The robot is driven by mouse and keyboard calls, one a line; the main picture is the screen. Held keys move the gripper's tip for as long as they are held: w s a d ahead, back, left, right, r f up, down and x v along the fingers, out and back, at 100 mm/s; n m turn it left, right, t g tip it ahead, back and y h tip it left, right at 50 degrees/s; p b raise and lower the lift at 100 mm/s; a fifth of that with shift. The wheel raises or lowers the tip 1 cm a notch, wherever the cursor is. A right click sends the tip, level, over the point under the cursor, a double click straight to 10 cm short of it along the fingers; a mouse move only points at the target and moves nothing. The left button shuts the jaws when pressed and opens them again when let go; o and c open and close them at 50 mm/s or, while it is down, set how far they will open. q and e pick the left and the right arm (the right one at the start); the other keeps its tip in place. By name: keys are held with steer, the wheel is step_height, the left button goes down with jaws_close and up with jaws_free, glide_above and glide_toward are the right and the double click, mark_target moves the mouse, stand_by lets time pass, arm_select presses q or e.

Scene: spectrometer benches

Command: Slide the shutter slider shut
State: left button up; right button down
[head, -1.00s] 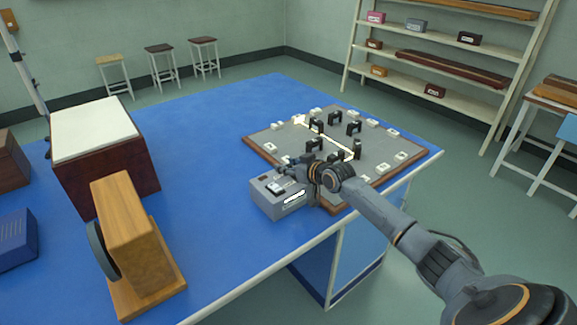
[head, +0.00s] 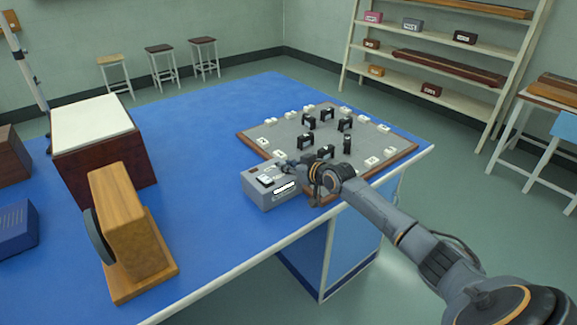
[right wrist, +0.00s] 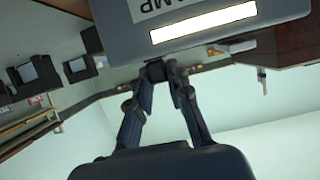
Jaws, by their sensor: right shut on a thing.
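The grey lamp box (head: 262,193) stands on the blue table beside the near-left edge of the optics board. It also shows large and upside down at the top of the right wrist view (right wrist: 130,40), with a bright label on its side. My right gripper (head: 284,166) is at the box's upper edge. In the right wrist view its fingertips (right wrist: 160,76) close on a small dark knob (right wrist: 155,70) at the box, which looks like the shutter slider. The fingers hide most of it. My left gripper is not in view.
The optics board (head: 262,132) carries several black mounts and white tags; no light beam shows on it. A wooden stand (head: 125,225) with a dark disc and a dark red box with a white top (head: 95,122) are at the left. The table's middle is clear.

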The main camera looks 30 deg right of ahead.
steer(key=shift+f, duration=0.15)
steer(key=c, duration=1.2)
jaws_free()
steer(key=shift+w, duration=0.1)
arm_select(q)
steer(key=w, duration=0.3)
arm_select(e)
steer(key=v, duration=1.2)
